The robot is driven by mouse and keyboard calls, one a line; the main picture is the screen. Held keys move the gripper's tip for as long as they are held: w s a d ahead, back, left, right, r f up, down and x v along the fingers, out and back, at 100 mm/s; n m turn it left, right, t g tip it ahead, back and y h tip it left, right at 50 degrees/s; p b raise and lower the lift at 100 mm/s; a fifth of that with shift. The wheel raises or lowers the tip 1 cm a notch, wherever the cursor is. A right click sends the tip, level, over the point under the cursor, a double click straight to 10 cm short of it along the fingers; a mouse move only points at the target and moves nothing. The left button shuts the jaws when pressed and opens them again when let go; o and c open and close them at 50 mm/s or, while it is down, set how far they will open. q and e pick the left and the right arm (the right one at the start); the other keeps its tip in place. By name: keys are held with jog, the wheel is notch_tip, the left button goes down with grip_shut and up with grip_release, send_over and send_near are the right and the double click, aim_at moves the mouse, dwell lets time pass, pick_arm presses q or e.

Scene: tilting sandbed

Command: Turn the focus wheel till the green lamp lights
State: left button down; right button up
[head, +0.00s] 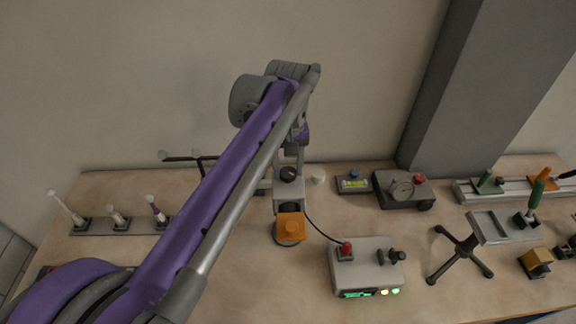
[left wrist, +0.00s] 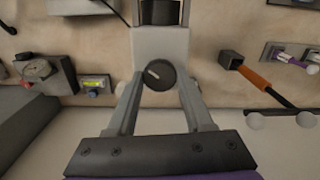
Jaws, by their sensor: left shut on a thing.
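The focus wheel (left wrist: 160,74) is a dark round knob with a pale mark, on a light grey block (left wrist: 181,42). In the left wrist view it sits between the fingers of my left gripper (left wrist: 160,85), which is shut on it. In the head view the left gripper (head: 290,166) comes down from above onto the dark wheel (head: 289,174); the arm hides part of the area. My right gripper is not in view.
An orange block (head: 291,226) is just in front of the wheel's grey block. A small level box (head: 353,184) and a gauge box (head: 401,188) stand to the right. A stand (head: 463,252) and tools lie further right. A rack (head: 117,225) is at left.

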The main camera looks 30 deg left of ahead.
aim_at(288, 172)
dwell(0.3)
pick_arm(q)
jog(key=shift+c, duration=1.5)
grip_release()
notch_tip(288, 172, up, 11)
jog(key=p, duration=0.1)
jog(key=shift+f, duration=0.15)
